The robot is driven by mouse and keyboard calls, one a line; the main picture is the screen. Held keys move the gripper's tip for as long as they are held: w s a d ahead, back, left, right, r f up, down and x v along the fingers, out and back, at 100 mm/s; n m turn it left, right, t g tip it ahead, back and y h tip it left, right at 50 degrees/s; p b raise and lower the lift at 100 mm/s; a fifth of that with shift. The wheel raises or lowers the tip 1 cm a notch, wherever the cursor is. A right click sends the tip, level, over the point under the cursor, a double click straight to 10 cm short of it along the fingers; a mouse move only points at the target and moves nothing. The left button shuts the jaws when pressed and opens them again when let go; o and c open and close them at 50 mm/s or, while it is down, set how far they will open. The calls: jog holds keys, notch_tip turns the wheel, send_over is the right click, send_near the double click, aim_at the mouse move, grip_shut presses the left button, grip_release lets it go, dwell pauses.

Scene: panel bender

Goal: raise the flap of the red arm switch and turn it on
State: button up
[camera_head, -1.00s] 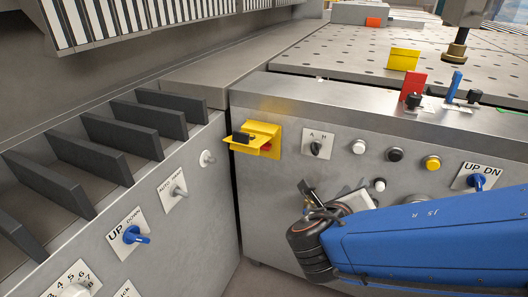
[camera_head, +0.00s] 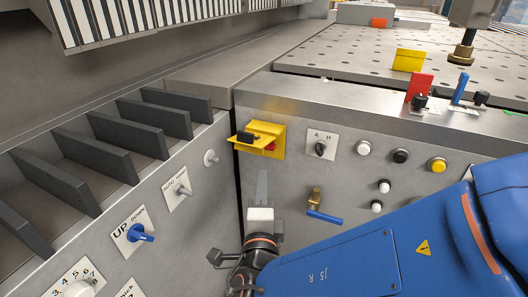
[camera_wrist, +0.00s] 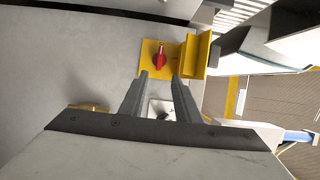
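The red switch (camera_wrist: 159,60) sits on a yellow plate (camera_head: 278,136) on the grey front panel. My gripper (camera_head: 262,180) is below the switch in the head view. In the wrist view my gripper (camera_wrist: 160,76) has its two fingers spread with nothing between them, apart from the flap and knob.
The A/H selector (camera_head: 321,148) is right of the switch; several push buttons lie beyond it. A brass lock with a blue lever (camera_head: 324,217) sticks out below. At left, a side panel with a blue UP/DOWN switch (camera_head: 137,234) and dark dividers (camera_head: 179,101) angles in.

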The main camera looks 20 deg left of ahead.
jog(key=x, duration=1.5)
grip_shut()
